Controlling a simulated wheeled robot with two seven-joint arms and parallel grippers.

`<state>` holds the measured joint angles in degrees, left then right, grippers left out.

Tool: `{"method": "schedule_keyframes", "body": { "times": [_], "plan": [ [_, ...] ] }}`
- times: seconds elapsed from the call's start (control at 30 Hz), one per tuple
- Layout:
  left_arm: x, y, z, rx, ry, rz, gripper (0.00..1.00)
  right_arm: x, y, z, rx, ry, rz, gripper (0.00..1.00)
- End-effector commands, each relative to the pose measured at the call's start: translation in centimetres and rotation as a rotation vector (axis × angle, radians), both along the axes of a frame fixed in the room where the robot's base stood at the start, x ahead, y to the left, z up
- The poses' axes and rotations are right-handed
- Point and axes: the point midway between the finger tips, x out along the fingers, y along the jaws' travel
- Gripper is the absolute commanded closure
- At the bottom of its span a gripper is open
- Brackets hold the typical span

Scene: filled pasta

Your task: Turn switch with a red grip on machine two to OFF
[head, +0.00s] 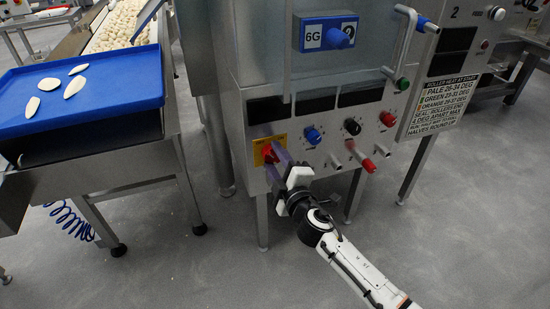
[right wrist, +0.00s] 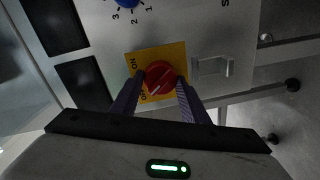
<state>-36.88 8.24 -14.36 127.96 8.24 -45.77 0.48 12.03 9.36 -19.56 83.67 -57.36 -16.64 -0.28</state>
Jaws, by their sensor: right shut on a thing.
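The switch with a red grip (head: 268,154) sits on a yellow plate (head: 257,158) at the lower left of the steel machine's front panel (head: 375,170). In the right wrist view the red grip (right wrist: 162,74) is round, on a yellow plate (right wrist: 172,50) lettered ON and partly hidden OFF. A pale line on the grip slants to the lower left, its end near the OFF lettering. My right gripper (head: 276,166) is at the switch; its fingers (right wrist: 158,98) are shut on the red grip from both sides. My left gripper is not in view.
Blue, black and red knobs (head: 387,119) and a red-handled lever (head: 367,164) stand out right of the switch. A bar handle (head: 398,50) projects above. A sign with a 2 (head: 455,13) is at upper right. A blue tray (head: 90,92) with pasta pieces stands left.

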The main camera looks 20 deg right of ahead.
Motion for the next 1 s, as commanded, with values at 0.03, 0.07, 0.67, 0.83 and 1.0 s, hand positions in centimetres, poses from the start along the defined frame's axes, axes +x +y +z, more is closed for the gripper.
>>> {"method": "schedule_keyframes", "body": {
  "times": [0.03,0.07,0.67,0.83,1.0],
  "plan": [
    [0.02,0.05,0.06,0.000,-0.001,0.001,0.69,0.01,0.10,0.07,-0.028,-0.002,0.001,0.81],
    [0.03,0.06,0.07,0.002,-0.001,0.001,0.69,0.01,0.11,0.06,-0.044,-0.002,0.002,0.81],
    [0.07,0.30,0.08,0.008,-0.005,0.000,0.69,0.00,0.16,0.00,-0.162,-0.006,0.003,0.81],
    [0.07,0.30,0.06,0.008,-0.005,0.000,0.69,0.00,0.16,-0.01,-0.162,-0.006,0.003,0.81],
    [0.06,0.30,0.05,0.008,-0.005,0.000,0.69,0.00,0.15,0.00,-0.161,-0.006,0.002,0.40]
  ]
}}
